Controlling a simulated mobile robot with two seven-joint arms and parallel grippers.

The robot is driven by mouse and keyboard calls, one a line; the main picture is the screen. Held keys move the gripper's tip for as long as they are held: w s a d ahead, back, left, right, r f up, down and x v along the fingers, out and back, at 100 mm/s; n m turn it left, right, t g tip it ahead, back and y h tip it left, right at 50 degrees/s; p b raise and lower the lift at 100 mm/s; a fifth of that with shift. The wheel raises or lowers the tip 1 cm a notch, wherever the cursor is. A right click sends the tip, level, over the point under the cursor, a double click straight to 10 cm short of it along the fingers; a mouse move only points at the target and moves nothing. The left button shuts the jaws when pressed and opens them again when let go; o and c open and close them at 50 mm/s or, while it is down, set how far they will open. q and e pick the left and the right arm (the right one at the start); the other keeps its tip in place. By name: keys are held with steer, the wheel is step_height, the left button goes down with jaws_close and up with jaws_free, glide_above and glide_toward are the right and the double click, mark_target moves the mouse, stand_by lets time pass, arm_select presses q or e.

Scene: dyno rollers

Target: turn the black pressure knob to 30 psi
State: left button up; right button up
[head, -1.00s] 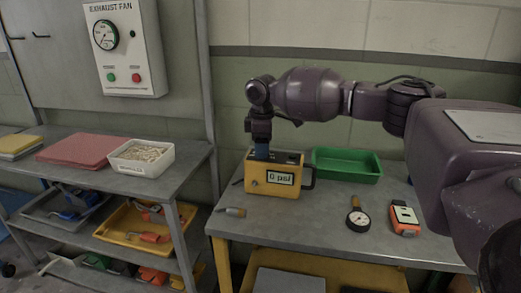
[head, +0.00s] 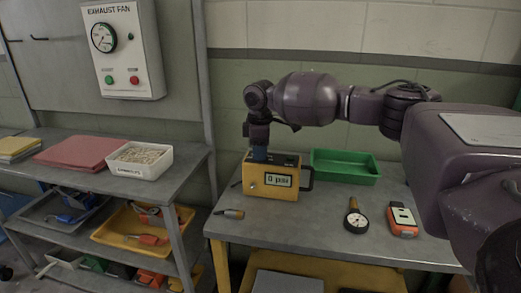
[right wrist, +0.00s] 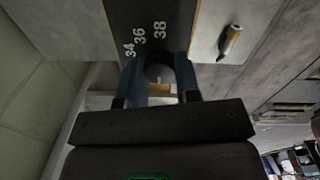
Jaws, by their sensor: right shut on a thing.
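The yellow pressure box (head: 258,181) stands on the grey table and its display (head: 278,180) reads 0 psi. My right gripper (head: 260,154) points down onto the box's dark top. In the right wrist view, the blue fingers of my right gripper (right wrist: 160,72) are shut on the round black knob (right wrist: 158,70), which is mostly hidden between them. The numbers 34, 36 and 38 (right wrist: 140,36) show on the dark top panel beside the knob. The other numbers and the knob's pointer are hidden. My left gripper is not in view.
A green tray (head: 345,177) stands behind and right of the box. A round gauge (head: 356,221), an orange meter (head: 403,228) and a small screwdriver-like tool (head: 229,214) lie on the table (head: 300,225). A shelf with a white bin (head: 150,170) stands at the left.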

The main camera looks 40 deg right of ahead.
steer(key=m+p, duration=0.1)
steer(key=p, duration=0.1)
steer(key=shift+r+p, duration=0.4)
steer(key=shift+p, duration=0.4)
steer(key=m+p, duration=0.2)
steer(key=shift+f+m+p, duration=0.15)
steer(key=shift+m+p, duration=0.75)
steer(key=shift+p, duration=0.05)
steer(key=shift+f+m+p, duration=0.1)
steer(key=shift+m+p, duration=0.4)
steer(key=shift+m, duration=0.1)
steer(key=shift+f+m, duration=0.1)
steer(key=shift+m, duration=0.2)
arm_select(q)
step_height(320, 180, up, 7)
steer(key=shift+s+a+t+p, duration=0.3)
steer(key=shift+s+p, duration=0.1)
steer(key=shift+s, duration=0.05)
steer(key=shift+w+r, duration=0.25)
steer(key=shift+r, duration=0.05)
arm_select(e)
steer(key=shift+f, duration=0.1)
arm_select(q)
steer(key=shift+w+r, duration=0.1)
